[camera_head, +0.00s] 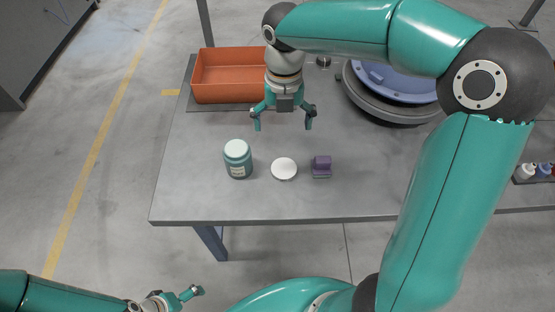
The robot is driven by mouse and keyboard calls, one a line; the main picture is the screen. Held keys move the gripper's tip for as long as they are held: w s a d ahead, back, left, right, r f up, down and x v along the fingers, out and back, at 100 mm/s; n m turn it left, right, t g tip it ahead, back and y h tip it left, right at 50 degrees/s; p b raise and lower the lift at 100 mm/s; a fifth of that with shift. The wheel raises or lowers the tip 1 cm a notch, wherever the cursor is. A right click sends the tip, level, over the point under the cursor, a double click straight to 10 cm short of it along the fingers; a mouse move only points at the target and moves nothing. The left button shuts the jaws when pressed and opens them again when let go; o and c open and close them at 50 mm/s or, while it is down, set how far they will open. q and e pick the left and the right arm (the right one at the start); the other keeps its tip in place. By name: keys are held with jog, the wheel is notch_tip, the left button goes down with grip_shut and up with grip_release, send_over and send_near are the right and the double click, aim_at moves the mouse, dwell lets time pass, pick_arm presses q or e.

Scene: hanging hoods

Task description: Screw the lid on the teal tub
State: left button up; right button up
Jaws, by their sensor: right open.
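The teal tub (238,165) stands upright on the grey table, with a pale label on its side. Its top is pale; I cannot tell whether that is an open mouth or a cover. A flat white round lid (284,169) lies on the table just right of the tub, apart from it. My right gripper (284,123) is open and empty, pointing down above the table behind the lid and the tub. My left gripper (190,293) is low at the bottom, off the table's front edge, partly seen; its opening is unclear.
A purple block-like object (321,167) stands right of the lid. An orange bin (232,76) is at the back left. A blue round thing on a grey disc (383,108) is at the back right. Small bottles (526,171) are at the far right. The table's front left is clear.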

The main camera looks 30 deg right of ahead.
send_over(284, 168)
notch_tip(284, 168, down, 11)
jog(key=shift+a+r, duration=0.1)
jog(key=shift+a, duration=0.05)
jog(key=shift+f, duration=0.35)
dwell(0.3)
jog(key=shift+f, duration=2.65)
jog(key=c, duration=0.9)
